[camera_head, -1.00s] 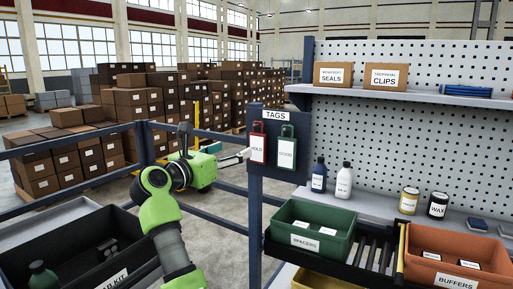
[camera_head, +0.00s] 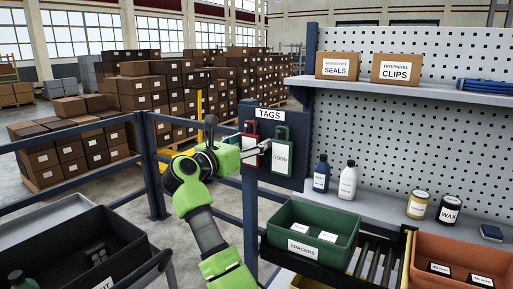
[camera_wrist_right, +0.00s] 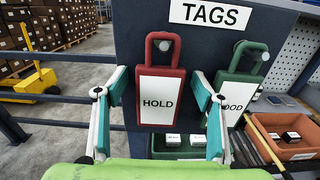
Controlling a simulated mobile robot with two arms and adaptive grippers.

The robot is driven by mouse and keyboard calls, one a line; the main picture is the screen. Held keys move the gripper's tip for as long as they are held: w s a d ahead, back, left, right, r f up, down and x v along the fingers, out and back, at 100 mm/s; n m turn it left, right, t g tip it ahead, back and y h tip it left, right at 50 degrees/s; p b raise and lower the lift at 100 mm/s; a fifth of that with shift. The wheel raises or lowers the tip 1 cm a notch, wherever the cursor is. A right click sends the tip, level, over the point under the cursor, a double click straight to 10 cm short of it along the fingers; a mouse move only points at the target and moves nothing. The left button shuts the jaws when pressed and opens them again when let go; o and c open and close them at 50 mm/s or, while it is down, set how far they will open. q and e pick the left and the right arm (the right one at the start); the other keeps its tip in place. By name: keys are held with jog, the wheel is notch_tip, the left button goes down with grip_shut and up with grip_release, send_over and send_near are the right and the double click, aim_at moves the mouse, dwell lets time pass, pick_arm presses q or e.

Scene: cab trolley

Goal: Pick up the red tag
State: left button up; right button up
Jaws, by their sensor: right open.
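The red tag (camera_head: 250,127) with a white HOLD label hangs on the dark blue TAGS board, partly hidden by my right gripper (camera_head: 260,149). In the right wrist view the red tag (camera_wrist_right: 164,82) hangs upright from a peg through its loop. My right gripper (camera_wrist_right: 159,90) is open there, with one finger on each side of the tag. The right finger overlaps the gap between the red tag and the green tag. Whether either finger touches the red tag I cannot tell. My left gripper is in neither view.
A green tag (camera_head: 282,157) hangs close to the right of the red one. A green SPACERS bin (camera_head: 281,229) stands below the board. A blue rail (camera_head: 97,127) runs at the left. Bottles (camera_head: 348,181) and jars stand on the shelf to the right.

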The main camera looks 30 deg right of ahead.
jog(key=shift+a+r, duration=0.15)
jog(key=shift+a, duration=0.2)
jog(key=shift+s+a+r, duration=0.2)
jog(key=shift+a, duration=0.15)
jog(key=c, duration=0.6)
jog(key=shift+s+a+r, duration=0.1)
jog(key=c, duration=0.6)
jog(key=shift+d+f, duration=0.2)
jog(key=shift+d, duration=0.1)
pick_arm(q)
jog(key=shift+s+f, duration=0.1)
pick_arm(e)
jog(key=shift+a+r, duration=0.1)
jog(key=shift+r, duration=0.05)
